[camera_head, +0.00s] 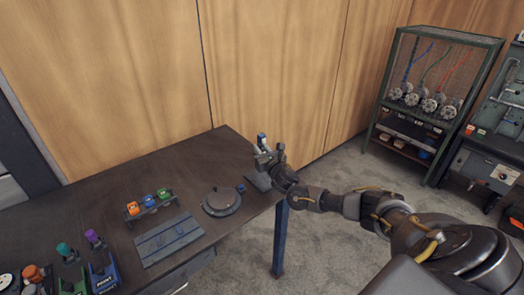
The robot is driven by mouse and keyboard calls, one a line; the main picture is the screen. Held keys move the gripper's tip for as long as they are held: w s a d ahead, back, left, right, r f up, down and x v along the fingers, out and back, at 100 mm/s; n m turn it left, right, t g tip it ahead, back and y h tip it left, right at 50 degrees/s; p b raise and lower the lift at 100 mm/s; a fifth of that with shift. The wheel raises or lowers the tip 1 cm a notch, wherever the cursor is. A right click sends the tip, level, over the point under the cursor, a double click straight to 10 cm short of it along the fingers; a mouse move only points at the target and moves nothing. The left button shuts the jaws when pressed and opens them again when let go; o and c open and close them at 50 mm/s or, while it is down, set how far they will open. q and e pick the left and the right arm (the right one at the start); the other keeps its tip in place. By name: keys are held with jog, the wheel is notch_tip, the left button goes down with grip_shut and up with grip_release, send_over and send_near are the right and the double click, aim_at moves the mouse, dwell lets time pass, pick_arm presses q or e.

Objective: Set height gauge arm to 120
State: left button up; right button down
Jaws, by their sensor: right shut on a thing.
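The height gauge (262,139) stands near the far right corner of the dark workbench. Only a thin upright part and a piece of its flat base (257,181) show; my gripper hides the rest. My right gripper (265,157) is at the gauge's column and is shut on a part of it, which looks like the gauge arm. The scale and its reading are too small to tell. My left gripper is not in view.
The workbench (205,152) carries a round dark disc (222,201), a grey plate (168,240), a rack of coloured items (148,204) and several coloured tools at the lower left. A wire-mesh cabinet (434,95) stands on the floor at right. The bench's back strip is clear.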

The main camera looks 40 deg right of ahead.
jog(key=c, duration=1.3)
grip_release()
jog(key=shift+f, duration=0.1)
jog(key=shift+o, duration=0.2)
jog(key=b+v, duration=0.2)
jog(key=v, duration=0.8)
jog(key=shift+s, duration=0.4)
